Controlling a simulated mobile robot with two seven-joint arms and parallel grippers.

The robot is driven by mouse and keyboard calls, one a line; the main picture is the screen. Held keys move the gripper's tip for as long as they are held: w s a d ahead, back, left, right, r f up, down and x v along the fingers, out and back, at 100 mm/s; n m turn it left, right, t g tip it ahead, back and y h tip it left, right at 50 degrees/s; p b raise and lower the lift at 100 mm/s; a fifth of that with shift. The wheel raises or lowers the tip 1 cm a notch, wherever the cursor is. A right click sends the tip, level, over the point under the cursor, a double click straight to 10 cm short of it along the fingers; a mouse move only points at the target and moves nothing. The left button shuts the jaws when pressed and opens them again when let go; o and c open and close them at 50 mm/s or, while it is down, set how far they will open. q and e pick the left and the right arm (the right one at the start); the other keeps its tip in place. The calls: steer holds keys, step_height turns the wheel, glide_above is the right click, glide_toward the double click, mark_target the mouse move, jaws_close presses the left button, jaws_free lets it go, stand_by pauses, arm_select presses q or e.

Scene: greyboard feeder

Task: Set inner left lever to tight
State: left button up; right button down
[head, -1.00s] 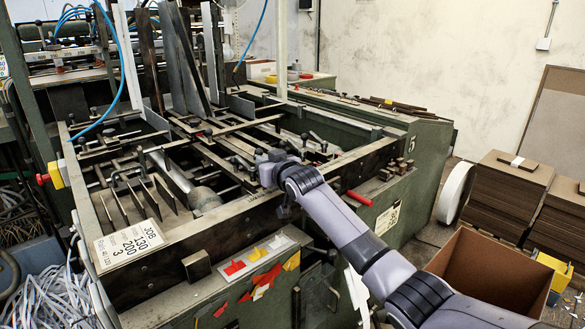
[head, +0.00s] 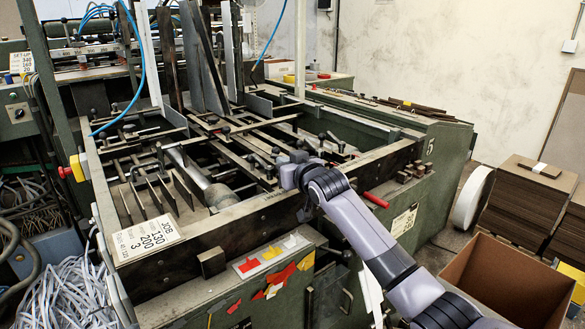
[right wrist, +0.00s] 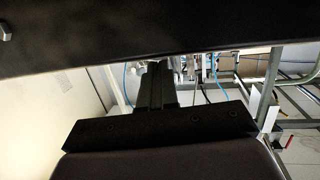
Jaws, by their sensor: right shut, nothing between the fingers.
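The green feeder machine (head: 255,222) fills the middle of the head view. Several small levers with dark knobs stand on its bars, among them one knob (head: 275,150) just left of my right gripper and another (head: 321,136) behind it. I cannot tell which is the inner left lever or how it is set. My right gripper (head: 297,157) is over the machine's front rail, among the bars; its fingertips are hard to make out, and I cannot tell whether it touches a lever. In the right wrist view the gripper (right wrist: 157,85) is shut and empty below a dark beam. My left gripper is not in view.
Upright metal plates (head: 205,60) rise behind the bars. An open cardboard box (head: 505,280) and board stacks (head: 525,205) stand at the right.

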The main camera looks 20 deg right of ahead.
steer(key=shift+s+d+r, duration=0.1)
steer(key=shift+s+r, duration=0.1)
steer(key=shift+s, duration=0.9)
steer(key=shift+s+d+r, duration=0.1)
steer(key=shift+s+r, duration=0.1)
steer(key=shift+s, duration=0.85)
steer(key=shift+d, duration=0.1)
